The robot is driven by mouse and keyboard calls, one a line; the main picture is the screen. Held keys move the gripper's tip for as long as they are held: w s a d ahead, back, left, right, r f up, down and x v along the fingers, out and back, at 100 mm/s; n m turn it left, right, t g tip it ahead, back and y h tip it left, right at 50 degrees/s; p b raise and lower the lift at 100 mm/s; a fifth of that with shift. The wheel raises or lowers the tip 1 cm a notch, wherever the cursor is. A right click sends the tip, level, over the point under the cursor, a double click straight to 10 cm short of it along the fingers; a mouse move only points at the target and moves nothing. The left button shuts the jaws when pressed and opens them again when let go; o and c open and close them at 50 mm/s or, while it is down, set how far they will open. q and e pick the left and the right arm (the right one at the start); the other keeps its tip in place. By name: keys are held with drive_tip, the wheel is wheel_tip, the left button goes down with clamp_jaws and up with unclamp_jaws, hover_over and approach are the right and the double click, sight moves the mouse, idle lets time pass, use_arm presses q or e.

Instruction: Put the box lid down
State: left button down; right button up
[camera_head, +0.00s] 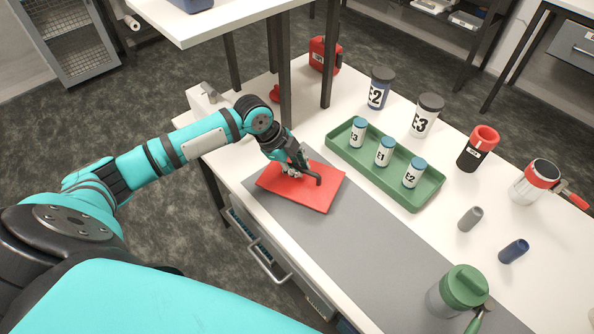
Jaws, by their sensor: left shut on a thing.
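The box lid (322,199) is a flat red rectangle at the far left end of the grey mat on the bench. My left gripper (305,177) is over the lid's upper middle and shut on it; the exact grip point is partly hidden by the fingers. The lid looks close to the mat, but I cannot tell whether it touches it. My right gripper does not show.
A green tray (430,199) with several small labelled vials stands right of the lid. Jars E2 (379,88) and E3 (426,115) stand behind it. A green-lidded jar (458,291) is at the front right. The grey mat's (372,245) middle is clear.

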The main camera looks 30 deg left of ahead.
use_arm(q)
drive_tip(key=shift+f, duration=1.2)
drive_tip(key=c, duration=1.4)
unclamp_jaws()
drive_tip(key=v, duration=1.2)
drive_tip(key=shift+s, duration=0.1)
